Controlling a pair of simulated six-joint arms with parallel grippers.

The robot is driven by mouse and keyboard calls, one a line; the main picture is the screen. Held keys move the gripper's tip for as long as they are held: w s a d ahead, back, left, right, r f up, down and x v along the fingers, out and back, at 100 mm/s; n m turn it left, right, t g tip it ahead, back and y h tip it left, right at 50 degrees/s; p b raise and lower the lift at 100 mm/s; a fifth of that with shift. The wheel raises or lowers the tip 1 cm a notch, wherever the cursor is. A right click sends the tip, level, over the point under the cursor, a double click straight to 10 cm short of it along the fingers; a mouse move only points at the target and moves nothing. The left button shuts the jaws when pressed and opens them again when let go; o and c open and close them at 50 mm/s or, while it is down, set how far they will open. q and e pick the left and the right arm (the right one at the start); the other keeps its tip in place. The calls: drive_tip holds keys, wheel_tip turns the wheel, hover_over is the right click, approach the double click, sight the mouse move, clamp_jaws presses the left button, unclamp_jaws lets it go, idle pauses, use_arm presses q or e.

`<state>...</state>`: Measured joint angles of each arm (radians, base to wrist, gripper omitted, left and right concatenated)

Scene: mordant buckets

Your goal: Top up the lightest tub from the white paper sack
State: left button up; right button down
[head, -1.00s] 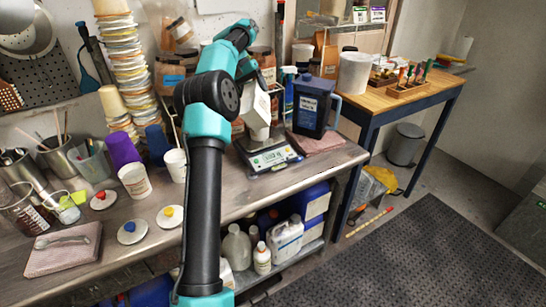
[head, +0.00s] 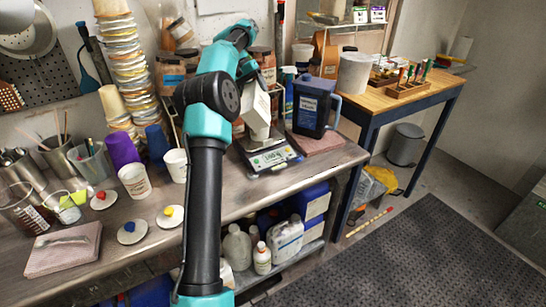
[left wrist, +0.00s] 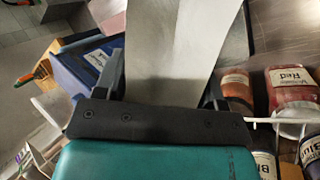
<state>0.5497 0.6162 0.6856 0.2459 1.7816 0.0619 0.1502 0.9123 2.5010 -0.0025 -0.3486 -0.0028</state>
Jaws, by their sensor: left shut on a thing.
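My left gripper (left wrist: 164,88) is shut on the white paper sack (left wrist: 180,40), which fills the middle of the left wrist view. In the head view the sack (head: 257,108) is tilted, its lower end just above a small white tub (head: 263,133) on the scale (head: 270,157). The sack and my arm hide most of that tub, and I cannot see whether powder is falling. The scale's display is lit, but its digits are too small to read surely. Two more white tubs, one nearer (head: 134,181) and one farther (head: 176,165), stand left of my arm.
Lids with red (head: 103,200), blue (head: 131,232) and yellow (head: 170,215) knobs lie on the bench. A dark blue jug (head: 310,105) stands close right of the scale, by a folded pink cloth (head: 318,142). A spoon lies on another cloth (head: 64,252). Jars stand behind my arm.

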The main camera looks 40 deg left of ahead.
use_arm(q)
drive_tip(key=shift+w+a+f, duration=0.1)
drive_tip(key=shift+f, duration=0.3)
drive_tip(key=shift+h, duration=0.3)
idle(0.6)
drive_tip(key=shift+w+a+f+g, duration=0.2)
drive_tip(key=shift+f+g, duration=0.3)
drive_tip(key=shift+a+f+n+h, duration=0.1)
drive_tip(key=shift+n+h, duration=0.2)
idle(0.7)
drive_tip(key=shift+f, duration=0.15)
drive_tip(key=shift+w, duration=0.1)
idle(0.4)
